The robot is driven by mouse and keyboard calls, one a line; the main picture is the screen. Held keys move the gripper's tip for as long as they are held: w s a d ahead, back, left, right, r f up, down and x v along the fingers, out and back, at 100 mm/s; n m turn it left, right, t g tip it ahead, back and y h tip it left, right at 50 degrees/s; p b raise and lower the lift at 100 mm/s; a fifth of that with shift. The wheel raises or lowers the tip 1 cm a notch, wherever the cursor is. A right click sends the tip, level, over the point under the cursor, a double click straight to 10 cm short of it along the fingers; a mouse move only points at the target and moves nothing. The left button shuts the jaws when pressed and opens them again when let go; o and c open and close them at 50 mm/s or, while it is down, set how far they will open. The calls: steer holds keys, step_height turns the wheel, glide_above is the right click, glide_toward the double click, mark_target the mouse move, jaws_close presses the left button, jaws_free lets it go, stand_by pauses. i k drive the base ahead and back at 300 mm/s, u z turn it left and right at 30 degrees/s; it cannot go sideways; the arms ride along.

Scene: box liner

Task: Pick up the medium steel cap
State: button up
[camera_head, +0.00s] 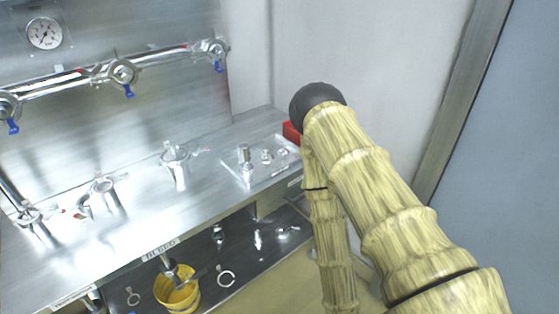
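Several small shiny steel pieces stand on a pale square plate (252,178) at the right end of the steel bench. The left one is a tall steel piece (244,154). To its right are a smaller steel piece (266,156) and another small steel piece (281,153). They are too small to tell which is the medium steel cap. My pale, wood-textured arm crosses the right side of the view, just right of the plate. Its dark rounded joint is above the bench's right end. My gripper does not show.
A red object (291,132) sits behind the plate, partly hidden by my arm. Pipe fittings (175,158) rise from the bench (140,217). A pipe with blue-handled valves (123,73) runs above.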

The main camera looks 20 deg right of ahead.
mark_target(267, 158)
steer(key=z, duration=0.8)
steer(key=i, duration=0.7)
steer(key=u, duration=0.65)
